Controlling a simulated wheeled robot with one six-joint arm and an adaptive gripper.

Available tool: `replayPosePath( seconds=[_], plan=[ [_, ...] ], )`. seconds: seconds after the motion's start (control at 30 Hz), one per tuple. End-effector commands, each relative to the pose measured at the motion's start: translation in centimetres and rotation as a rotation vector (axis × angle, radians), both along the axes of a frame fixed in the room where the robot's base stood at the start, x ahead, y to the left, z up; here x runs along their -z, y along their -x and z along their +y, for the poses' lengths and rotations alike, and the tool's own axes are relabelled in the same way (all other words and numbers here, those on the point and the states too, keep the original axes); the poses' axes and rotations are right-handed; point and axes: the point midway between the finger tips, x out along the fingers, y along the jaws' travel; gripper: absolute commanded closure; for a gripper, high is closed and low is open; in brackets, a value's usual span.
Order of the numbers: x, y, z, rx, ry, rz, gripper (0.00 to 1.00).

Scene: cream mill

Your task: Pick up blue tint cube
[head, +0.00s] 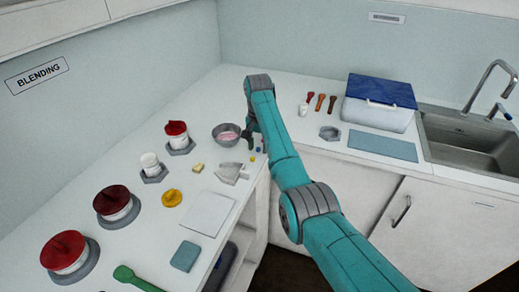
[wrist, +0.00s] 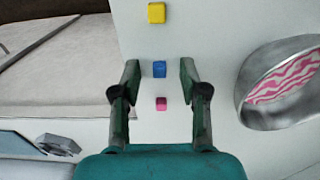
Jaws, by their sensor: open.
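The blue tint cube (wrist: 159,69) lies on the white counter in the wrist view. My gripper (wrist: 160,74) is open, with one fingertip to the left and one to the right of the blue cube in the picture. Gaps show on both sides, and neither finger appears to touch it. How high the fingertips are above the counter is hard to tell. In the head view my gripper (head: 251,133) points down beside the metal bowl, and the blue cube is too small to make out surely.
A yellow cube (wrist: 156,12) and a pink cube (wrist: 161,103) lie in line with the blue one. A metal bowl (head: 227,140) with pink swirled contents stands close by, at the right in the wrist view. The counter's edge lies left of the cubes there.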

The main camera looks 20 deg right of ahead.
Motion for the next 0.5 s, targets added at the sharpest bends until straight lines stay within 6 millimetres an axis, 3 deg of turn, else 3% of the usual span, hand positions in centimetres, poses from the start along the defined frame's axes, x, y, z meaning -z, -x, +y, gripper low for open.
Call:
replayPosePath(
  seconds=[0.1, 0.3, 0.5],
  plan=[
    [-0.04, -0.01, -0.01, 0.000, 0.000, 0.000, 0.59],
    [-0.05, 0.00, -0.01, 0.000, 0.000, 0.000, 0.95],
    [-0.06, 0.00, -0.01, 0.000, 0.000, 0.000, 0.96]
  ],
)
